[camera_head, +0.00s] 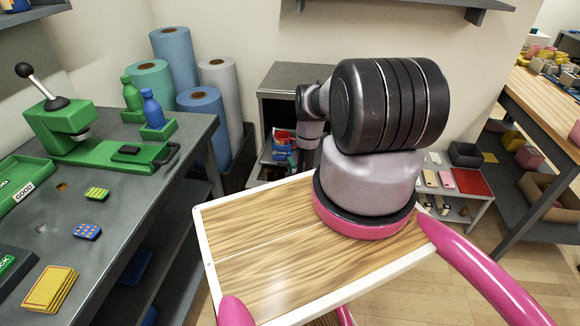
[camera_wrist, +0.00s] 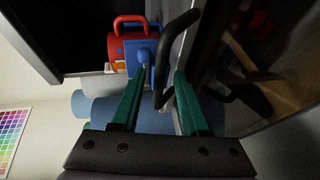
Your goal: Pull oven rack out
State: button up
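The oven seems to be the grey metal cabinet (camera_head: 292,78) standing against the back wall behind my arm, its front open. Red and blue items (camera_head: 282,140) show inside it. In the wrist view a black curved handle (camera_wrist: 163,65) lies between the two green fingers of my gripper (camera_wrist: 158,76). The fingers are apart, with a gap beside the handle. A grey edge (camera_wrist: 182,45), perhaps of the rack, runs behind the handle. A red mug (camera_wrist: 126,45) and a blue mug (camera_wrist: 145,48) are just beyond. In the head view my arm hides the gripper.
A grey workbench (camera_head: 180,205) with a green press (camera_head: 60,125) stands at the left. Blue and grey rolls (camera_head: 175,60) stand beside the cabinet. A low shelf (camera_head: 475,185) and a wooden-topped bench (camera_head: 545,98) are at the right. A dark panel (camera_wrist: 265,65) is close to the right finger.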

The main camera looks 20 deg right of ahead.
jog(key=shift+s, duration=0.1)
jog(key=v, duration=1)
jog(key=shift+s+a+r, duration=0.1)
jog(key=shift+s, duration=0.15)
